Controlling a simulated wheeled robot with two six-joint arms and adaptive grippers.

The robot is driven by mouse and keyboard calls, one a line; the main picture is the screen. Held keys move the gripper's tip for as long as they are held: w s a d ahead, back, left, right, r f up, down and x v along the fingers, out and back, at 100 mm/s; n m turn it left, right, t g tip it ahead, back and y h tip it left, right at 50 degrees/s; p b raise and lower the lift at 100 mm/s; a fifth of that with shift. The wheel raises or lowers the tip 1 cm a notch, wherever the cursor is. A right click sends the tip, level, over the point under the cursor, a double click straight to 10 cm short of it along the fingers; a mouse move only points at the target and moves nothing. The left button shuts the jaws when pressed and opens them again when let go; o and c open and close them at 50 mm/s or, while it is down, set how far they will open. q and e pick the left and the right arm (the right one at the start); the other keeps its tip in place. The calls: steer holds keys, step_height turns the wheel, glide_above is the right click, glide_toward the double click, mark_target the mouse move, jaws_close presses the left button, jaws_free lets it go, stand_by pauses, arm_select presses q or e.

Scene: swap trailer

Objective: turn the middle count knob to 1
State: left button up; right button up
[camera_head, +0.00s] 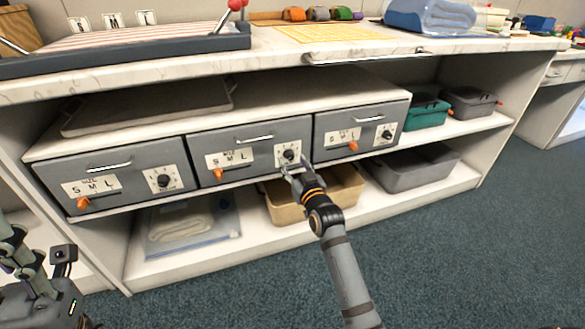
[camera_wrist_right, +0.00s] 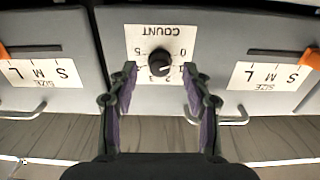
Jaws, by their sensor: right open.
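The middle drawer (camera_head: 235,172) is grey, with a white count label and a black round knob (camera_head: 289,155) at its right. In the right wrist view the knob (camera_wrist_right: 160,63) shows upside down, with small numbers around it. A light mark on it seems to point toward the 0, but is hard to read. My right gripper (camera_head: 290,168) is at the knob. Its fingers (camera_wrist_right: 160,72) are open, one on each side of the knob, with gaps. Parts of my left arm and gripper (camera_head: 14,248) show at the lower left; its jaws are unclear.
Grey drawers with orange size levers stand left (camera_head: 120,180) and right (camera_head: 362,131) of the middle one. A tan bin (camera_head: 343,196) is on the shelf below, behind my right arm. The marble counter (camera_head: 280,64) overhangs above. Open carpet (camera_head: 455,255) lies in front.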

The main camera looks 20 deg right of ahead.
steer(key=shift+w, duration=0.8)
